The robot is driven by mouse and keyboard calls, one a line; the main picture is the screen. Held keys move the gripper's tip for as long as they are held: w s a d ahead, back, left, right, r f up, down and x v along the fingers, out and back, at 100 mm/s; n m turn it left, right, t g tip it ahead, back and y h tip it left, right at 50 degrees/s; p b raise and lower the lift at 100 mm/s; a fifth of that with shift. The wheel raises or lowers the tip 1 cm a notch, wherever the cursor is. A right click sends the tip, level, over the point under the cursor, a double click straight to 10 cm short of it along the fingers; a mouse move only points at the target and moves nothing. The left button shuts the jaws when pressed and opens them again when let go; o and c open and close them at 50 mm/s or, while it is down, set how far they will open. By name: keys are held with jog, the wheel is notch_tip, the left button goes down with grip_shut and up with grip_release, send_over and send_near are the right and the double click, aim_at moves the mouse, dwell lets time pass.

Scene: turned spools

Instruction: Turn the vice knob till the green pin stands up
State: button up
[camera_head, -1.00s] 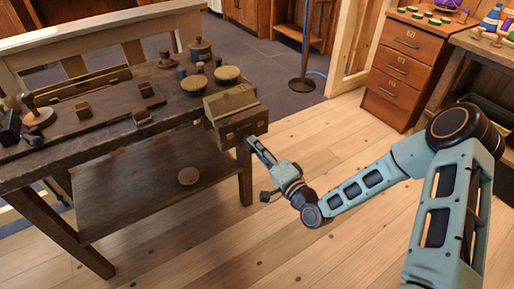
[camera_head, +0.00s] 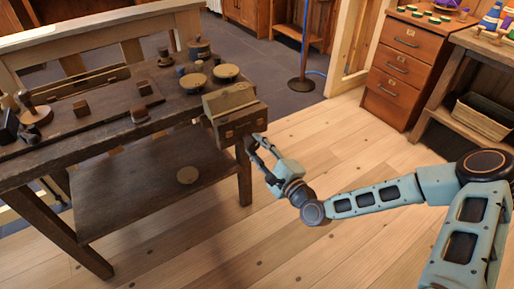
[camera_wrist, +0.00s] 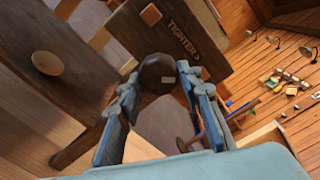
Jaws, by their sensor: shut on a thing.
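The wooden vice (camera_head: 236,112) is fixed at the right end of the dark workbench (camera_head: 95,140). I cannot make out a green pin in either view.
Round-topped spools (camera_head: 226,72) and small wooden blocks stand on the bench. A drawer cabinet (camera_head: 398,65) stands at the right. The wooden floor between is clear.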

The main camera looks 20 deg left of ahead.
jog(key=shift+s+f, duration=0.1)
jog(key=shift+f, duration=0.15)
dwell(0.3)
jog(key=o, duration=0.9)
jog(key=shift+c, duration=0.2)
jog(key=o, duration=0.3)
jog(key=shift+r, duration=0.15)
jog(key=shift+d, duration=0.1)
jog(key=v, duration=1.1)
jog(key=shift+s+d, duration=0.3)
